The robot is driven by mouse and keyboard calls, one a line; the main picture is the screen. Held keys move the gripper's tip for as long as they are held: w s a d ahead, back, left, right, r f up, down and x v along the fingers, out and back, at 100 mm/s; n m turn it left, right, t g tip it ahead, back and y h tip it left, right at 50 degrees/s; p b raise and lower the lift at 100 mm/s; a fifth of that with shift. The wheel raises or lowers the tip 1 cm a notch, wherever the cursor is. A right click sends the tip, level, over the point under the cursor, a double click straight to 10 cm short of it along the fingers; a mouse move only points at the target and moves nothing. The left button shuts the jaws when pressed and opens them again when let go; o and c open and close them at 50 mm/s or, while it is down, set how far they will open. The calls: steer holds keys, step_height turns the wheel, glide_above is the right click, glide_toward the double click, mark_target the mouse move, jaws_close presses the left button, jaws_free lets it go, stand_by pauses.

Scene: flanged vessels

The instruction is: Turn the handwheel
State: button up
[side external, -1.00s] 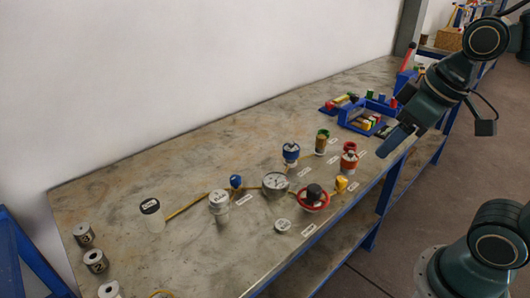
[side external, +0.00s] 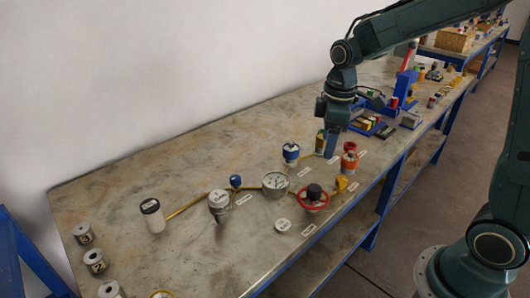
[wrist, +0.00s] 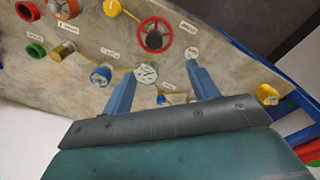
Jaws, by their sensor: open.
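The handwheel (side external: 314,199) is a red ring with a dark hub, set near the bench's front edge. In the wrist view the handwheel (wrist: 168,36) lies at the top centre, beyond the fingertips. My gripper (side external: 331,155) hangs fingers down over the bench, behind and to the right of the handwheel and apart from it. In the wrist view my gripper (wrist: 160,72) has its two blue fingers spread, with nothing held between them. The handwheel's rim is clear of the fingers.
A round gauge (side external: 275,182) stands left of the handwheel, a yellow fitting (side external: 341,183) right of it. A blue-capped vessel (side external: 291,153) and a red-orange vessel (side external: 349,158) flank my gripper. A blue tray (side external: 372,124) sits behind.

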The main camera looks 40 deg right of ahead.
steer(key=n, duration=0.1)
glide_above(315, 187)
step_height(315, 187, down, 4)
steer(key=shift+a+f+g, duration=0.1)
steer(key=shift+f+g, duration=0.05)
steer(key=shift+g, duration=0.25)
steer(key=shift+f, duration=0.1)
steer(key=shift+f, duration=6.8)
steer(key=c, duration=1)
